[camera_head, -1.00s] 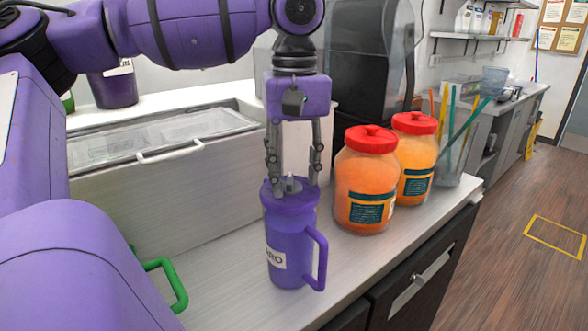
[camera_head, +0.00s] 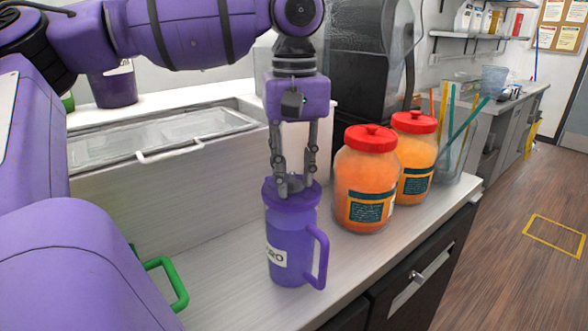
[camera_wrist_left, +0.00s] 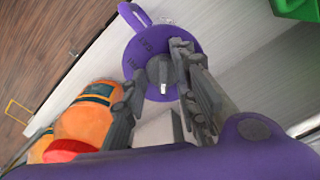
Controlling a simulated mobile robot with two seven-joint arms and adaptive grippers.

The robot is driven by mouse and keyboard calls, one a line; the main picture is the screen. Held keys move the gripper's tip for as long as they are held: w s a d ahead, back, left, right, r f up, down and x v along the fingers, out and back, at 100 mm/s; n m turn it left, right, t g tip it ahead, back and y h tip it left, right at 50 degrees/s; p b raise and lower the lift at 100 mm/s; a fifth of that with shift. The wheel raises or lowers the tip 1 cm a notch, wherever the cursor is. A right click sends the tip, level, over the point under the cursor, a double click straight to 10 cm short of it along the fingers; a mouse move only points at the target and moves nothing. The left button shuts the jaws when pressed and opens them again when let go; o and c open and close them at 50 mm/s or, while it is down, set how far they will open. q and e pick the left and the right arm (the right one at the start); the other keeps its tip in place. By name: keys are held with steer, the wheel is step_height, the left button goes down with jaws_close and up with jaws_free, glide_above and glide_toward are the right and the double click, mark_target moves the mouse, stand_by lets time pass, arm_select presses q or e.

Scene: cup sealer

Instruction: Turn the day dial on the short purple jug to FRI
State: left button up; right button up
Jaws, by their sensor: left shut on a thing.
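The short purple jug (camera_head: 290,245) stands upright on the counter in the head view, with a white label at its left front and its handle to the right. In the left wrist view its round purple lid (camera_wrist_left: 135,55) carries small markings too blurred to read. A grey day dial sits at the lid's middle; its light tip (camera_wrist_left: 163,88) shows between my fingers. My left gripper (camera_head: 291,187) points straight down over the lid and is shut on the dial. The fingers hide most of the dial, so I cannot tell which day it points to. My right gripper is out of view.
Two orange jars (camera_head: 362,185) with red lids stand close right of the jug. A steel bin (camera_head: 160,185) with a white handle is behind it. A green handle (camera_head: 176,285) shows at left, and another purple container (camera_head: 115,88) stands at the back left.

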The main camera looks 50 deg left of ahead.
mark_target(290, 179)
arm_select(q)
steer(key=shift+m, duration=0.3)
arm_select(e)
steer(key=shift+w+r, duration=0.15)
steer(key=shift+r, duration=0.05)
arm_select(q)
steer(key=m+p, duration=0.1)
steer(key=m, duration=0.2)
steer(key=shift+s+d, duration=0.1)
jaws_close()
steer(key=m, duration=0.5)
steer(key=shift+s+d+p, duration=0.1)
steer(key=shift+s+p, duration=0.05)
steer(key=shift+p, duration=0.25)
steer(key=m, duration=0.5)
steer(key=shift+s+m, duration=0.2)
steer(key=shift+m, duration=0.2)
steer(key=m, duration=0.5)
steer(key=shift+s+p, duration=0.15)
steer(key=shift+p, duration=0.2)
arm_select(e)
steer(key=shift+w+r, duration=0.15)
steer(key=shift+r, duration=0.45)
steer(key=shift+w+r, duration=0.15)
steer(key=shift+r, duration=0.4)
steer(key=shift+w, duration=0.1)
arm_select(q)
steer(key=o, duration=1)
jaws_free()
step_height(290, 179, up, 12)
